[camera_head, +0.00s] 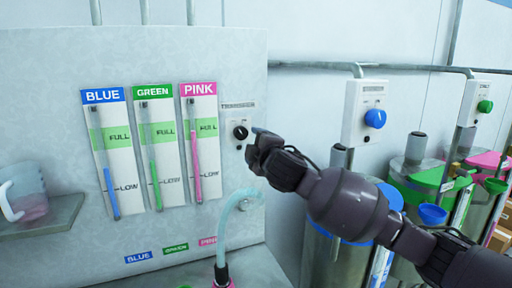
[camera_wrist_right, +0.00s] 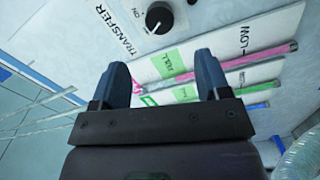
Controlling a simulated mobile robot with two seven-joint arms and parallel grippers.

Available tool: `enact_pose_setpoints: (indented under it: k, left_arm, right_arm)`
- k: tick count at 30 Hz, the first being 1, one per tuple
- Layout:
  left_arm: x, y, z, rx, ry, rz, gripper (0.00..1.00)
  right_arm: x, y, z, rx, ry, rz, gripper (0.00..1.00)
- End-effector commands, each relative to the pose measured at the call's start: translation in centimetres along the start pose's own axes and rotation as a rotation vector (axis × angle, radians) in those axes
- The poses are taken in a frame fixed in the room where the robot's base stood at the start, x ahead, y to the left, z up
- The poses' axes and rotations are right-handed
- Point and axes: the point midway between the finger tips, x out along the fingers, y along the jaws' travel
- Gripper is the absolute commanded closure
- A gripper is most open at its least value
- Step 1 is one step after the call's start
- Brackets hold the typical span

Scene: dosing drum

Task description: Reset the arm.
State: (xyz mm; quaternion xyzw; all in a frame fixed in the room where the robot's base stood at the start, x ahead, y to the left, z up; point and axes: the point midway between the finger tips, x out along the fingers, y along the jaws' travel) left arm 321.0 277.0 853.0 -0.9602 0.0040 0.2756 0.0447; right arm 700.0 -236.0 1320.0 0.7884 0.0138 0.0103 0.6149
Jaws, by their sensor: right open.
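My right arm reaches in from the lower right in the head view. Its gripper (camera_head: 256,142) is at the wall panel, just right of the black TRANSFER knob (camera_head: 240,132). In the right wrist view the two dark fingers (camera_wrist_right: 162,72) stand apart with nothing between them. The knob (camera_wrist_right: 159,18) shows there beyond the fingertips, apart from them. My left gripper is not in view.
BLUE (camera_head: 115,185), GREEN (camera_head: 153,170) and PINK (camera_head: 196,155) level gauges are on the panel. A clear hose (camera_head: 224,225) curves below the gripper. A pitcher (camera_head: 22,190) with pink liquid stands on the left shelf (camera_head: 50,215). Drums and a blue knob (camera_head: 375,118) are at right.

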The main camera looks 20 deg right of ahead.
Motion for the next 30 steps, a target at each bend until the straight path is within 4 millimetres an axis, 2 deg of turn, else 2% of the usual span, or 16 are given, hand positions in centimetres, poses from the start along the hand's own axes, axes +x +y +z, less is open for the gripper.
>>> enact_pose_setpoints:
  k: [11, 16, 19, 26, 30]
  left_arm:
    - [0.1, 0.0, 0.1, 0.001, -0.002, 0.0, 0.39]
    - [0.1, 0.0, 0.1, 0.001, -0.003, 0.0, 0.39]
    - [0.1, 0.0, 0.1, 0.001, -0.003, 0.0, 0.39]
    - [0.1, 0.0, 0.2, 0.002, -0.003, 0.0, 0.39]
    - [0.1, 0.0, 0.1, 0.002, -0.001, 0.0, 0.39]
  right_arm:
    - [0.0, 0.1, -0.2, 0.019, 0.012, 0.004, 0.3]
    - [-0.2, 0.8, -1.8, 0.091, 0.109, 0.027, 0.3]
    - [-0.8, 1.3, -3.7, 0.182, 0.202, 0.044, 0.3]
    - [-2.4, -3.8, -3.6, 0.373, 0.276, -0.013, 0.3]
    - [-3.7, -7.8, -2.6, 0.488, 0.282, -0.056, 0.3]
